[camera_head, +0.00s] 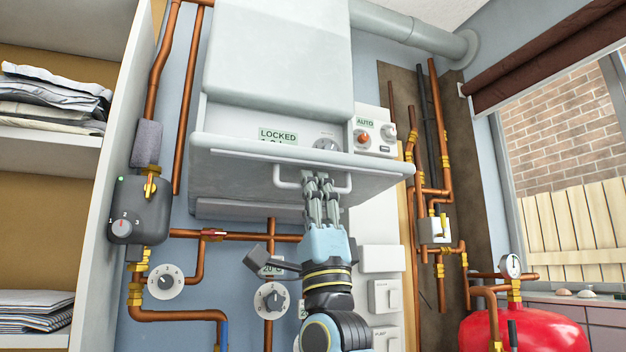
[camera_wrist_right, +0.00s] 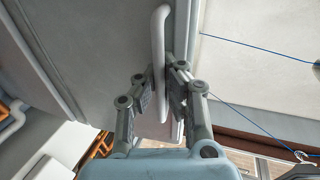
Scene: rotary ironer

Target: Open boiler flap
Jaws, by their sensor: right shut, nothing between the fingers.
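The white boiler (camera_head: 278,60) hangs on the wall in the head view. Its pale flap (camera_head: 235,165) is tilted outward at the bottom front, with a LOCKED label (camera_head: 278,135) and a dial visible above its edge. A white bar handle (camera_head: 284,185) is on the flap's face. My right gripper (camera_head: 318,182) is up at the handle, its fingers overlapping the bar. In the right wrist view the handle (camera_wrist_right: 160,50) runs down toward the fingertips (camera_wrist_right: 164,88). The gripper is shut with nothing held; whether it touches the bar is unclear. My left gripper is not in view.
An AUTO control panel (camera_head: 375,135) is right of the flap. Copper pipes with valves (camera_head: 440,175) run on both sides. A grey control box (camera_head: 140,210) is at left, beside shelves with folded cloth (camera_head: 50,100). A red tank (camera_head: 540,335) stands at lower right.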

